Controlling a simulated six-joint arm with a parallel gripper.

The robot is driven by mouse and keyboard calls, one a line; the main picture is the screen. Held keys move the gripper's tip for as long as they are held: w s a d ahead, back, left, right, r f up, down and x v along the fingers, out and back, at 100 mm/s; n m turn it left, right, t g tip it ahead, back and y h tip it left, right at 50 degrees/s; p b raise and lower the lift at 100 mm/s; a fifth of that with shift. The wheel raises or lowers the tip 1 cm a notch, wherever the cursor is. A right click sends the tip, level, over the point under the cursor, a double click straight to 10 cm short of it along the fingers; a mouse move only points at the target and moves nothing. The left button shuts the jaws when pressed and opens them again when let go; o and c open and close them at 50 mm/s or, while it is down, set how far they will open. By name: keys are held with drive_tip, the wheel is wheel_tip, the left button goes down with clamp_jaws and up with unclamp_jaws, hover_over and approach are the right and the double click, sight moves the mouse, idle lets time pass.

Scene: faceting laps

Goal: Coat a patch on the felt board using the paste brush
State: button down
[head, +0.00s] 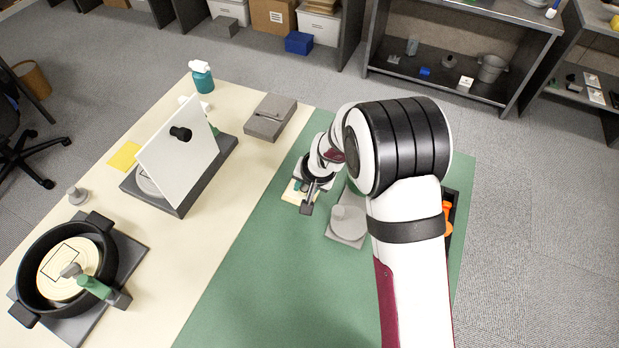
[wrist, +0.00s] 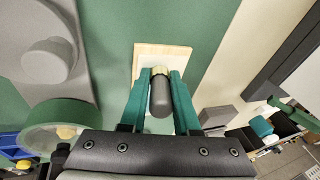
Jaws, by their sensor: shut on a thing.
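My gripper (wrist: 161,78) has teal fingers closed on a short dark grey handle with a pale yellow collar, which I take to be the paste brush (wrist: 160,98). Its working end is hidden below the fingers. Under it lies a small cream board with a wood-like edge (wrist: 148,53), perhaps the felt board; I cannot tell whether the brush touches it. In the head view my gripper (head: 302,190) is over this pale board (head: 290,196) on the green mat, partly hidden by my arm. No coated patch is clearly visible.
A grey block with a round knob (head: 347,222) stands close to the right of my gripper. A grey box (head: 270,117), white upright panel (head: 178,150), spray bottle (head: 202,77) and black pan (head: 32,270) stand left. The green mat (head: 250,270) is clear in front.

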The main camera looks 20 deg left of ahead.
drive_tip(key=shift+s, duration=0.85)
drive_tip(key=shift+s+a, duration=0.1)
drive_tip(key=shift+a, duration=0.55)
drive_tip(key=shift+w, duration=5.9)
drive_tip(key=shift+s, duration=5.8)
wheel_tip(320, 180, up, 8)
